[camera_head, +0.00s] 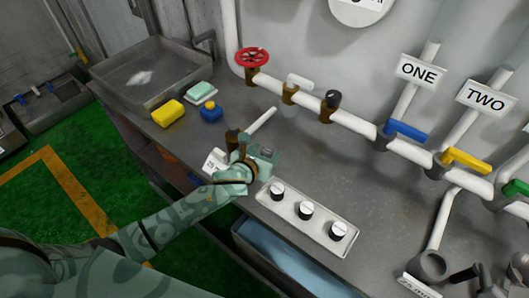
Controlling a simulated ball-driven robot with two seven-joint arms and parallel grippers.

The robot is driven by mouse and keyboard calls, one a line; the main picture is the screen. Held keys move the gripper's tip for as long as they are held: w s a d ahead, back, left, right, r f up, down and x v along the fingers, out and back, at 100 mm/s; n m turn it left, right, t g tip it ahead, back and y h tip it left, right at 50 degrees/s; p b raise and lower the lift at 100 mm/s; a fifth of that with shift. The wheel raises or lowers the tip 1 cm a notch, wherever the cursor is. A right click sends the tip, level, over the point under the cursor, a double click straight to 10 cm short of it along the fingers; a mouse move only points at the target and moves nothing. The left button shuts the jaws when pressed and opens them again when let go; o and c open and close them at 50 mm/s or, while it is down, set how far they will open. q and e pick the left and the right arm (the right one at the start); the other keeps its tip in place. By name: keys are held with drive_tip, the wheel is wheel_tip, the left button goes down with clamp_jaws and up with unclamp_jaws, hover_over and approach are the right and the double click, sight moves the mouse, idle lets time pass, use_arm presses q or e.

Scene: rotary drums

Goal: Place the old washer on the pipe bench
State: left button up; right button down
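The grey bench (390,195) runs along the wall under a white pipe. My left gripper (252,148) is low over the bench's front part, beside a dark brown fitting (232,139) and a short white pipe (262,121). I cannot tell whether its fingers are apart or closed on something small. I cannot make out the old washer; it may be hidden by the gripper or too small to see. My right gripper is not clearly in view.
A white panel with several black-and-white knobs (306,211) lies right of the gripper. A sink (150,75), yellow sponge (168,113), blue bottle (211,112) and green soap (200,90) stand left. Red (252,57), blue (407,130) and yellow (466,160) valve handles line the pipe.

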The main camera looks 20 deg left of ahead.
use_arm(q)
drive_tip(key=shift+s+r, duration=0.15)
drive_tip(key=shift+r, duration=0.1)
drive_tip(key=p+v, duration=0.3)
drive_tip(key=v, duration=0.8)
drive_tip(key=shift+s+a, duration=0.1)
drive_tip(key=shift+s, duration=0.25)
